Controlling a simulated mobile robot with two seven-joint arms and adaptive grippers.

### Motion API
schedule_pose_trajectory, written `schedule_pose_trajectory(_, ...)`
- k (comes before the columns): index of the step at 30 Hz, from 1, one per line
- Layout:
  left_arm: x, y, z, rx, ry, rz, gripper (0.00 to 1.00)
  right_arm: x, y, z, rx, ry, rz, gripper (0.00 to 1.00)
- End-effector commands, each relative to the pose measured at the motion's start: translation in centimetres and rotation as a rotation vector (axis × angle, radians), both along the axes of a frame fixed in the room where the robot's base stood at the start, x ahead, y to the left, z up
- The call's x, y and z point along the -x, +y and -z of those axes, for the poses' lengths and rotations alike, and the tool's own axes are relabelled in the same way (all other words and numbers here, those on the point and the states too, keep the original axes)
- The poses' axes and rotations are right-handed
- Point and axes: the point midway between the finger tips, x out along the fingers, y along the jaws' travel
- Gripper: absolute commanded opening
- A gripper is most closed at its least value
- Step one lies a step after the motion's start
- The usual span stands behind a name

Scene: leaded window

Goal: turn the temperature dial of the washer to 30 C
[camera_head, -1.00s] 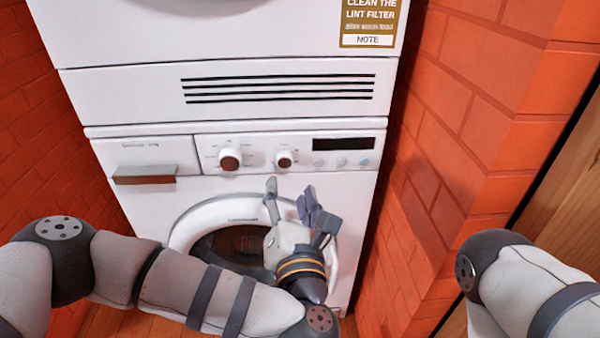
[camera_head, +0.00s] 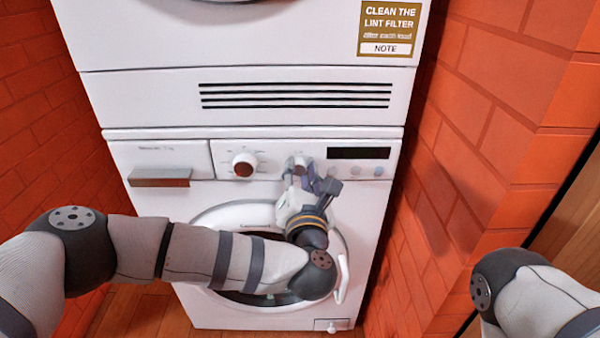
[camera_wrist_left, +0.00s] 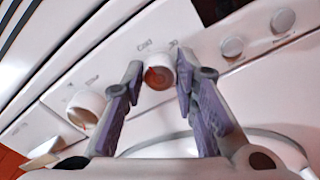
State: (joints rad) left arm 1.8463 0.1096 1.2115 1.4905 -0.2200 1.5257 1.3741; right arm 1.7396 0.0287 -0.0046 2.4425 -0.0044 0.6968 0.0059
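The washer (camera_head: 160,210) stands below another white appliance. Its temperature dial (camera_head: 297,163) is the smaller knob on the panel, partly hidden by my left gripper (camera_head: 299,174). In the left wrist view the dial (camera_wrist_left: 158,74) has an orange-brown face and lies between the two fingertips (camera_wrist_left: 159,76). A "Cold" label and another label, too blurred to read surely, sit above it. The fingers are open, one on each side of the dial; I cannot tell whether they touch it. The pointer setting is not legible. My right gripper is out of view.
A larger knob (camera_head: 244,165) sits left of the dial, with a dark display (camera_head: 358,153) and small round buttons (camera_head: 356,171) to the right. The drawer handle (camera_head: 160,178) sticks out at left. Brick walls (camera_head: 490,150) close in both sides.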

Motion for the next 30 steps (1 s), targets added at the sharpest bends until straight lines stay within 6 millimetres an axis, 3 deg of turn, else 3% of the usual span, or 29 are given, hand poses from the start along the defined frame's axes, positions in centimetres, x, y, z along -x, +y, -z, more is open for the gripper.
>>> schedule_pose_trajectory(11, 0.0, 0.0, -0.1, -0.08, -0.001, -0.001, 0.0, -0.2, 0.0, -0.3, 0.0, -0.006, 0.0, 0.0)
schedule_pose_trajectory(30, 0.0, 0.0, -0.1, -0.645, -0.003, -0.002, 0.0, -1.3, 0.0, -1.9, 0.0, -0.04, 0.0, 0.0)
